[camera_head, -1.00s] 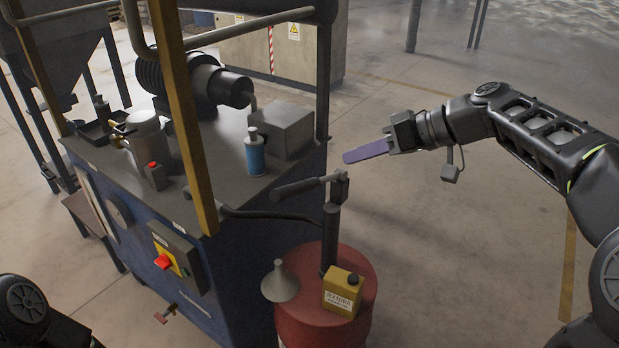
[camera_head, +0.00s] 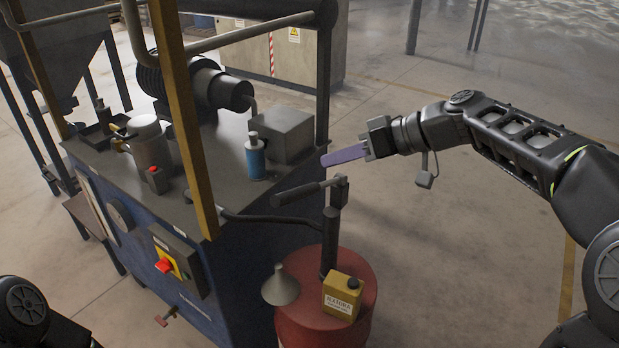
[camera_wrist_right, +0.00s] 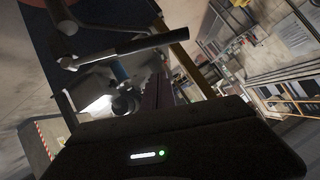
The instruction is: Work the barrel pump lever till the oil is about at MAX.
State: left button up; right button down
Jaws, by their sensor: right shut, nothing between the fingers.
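The barrel pump (camera_head: 331,232) stands upright on the red barrel (camera_head: 352,262). Its lever (camera_head: 299,193) has a dark grip and points left, tilted slightly down at the grip end. In the right wrist view the lever (camera_wrist_right: 133,47) crosses the upper left. My right gripper (camera_head: 325,159) is shut and empty, its purple fingers above and a little right of the lever, apart from it in the head view. My left gripper is not in view; only part of my left arm shows at the lower left. I cannot make out an oil level or a MAX mark.
A grey funnel (camera_head: 281,287) and a yellow oil can (camera_head: 342,296) stand on the barrel top. A blue machine cabinet (camera_head: 240,262) with a yellow post (camera_head: 185,120) stands left of the barrel. A blue bottle (camera_head: 255,158) is on it. The floor right of the barrel is clear.

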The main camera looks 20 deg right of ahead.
aim_at(312, 189)
jog(key=w+a+f+p, duration=0.1)
jog(key=w+a+f, duration=0.1)
jog(key=a+f, duration=0.2)
notch_tip(312, 189, down, 2)
jog(key=shift+a, duration=0.35)
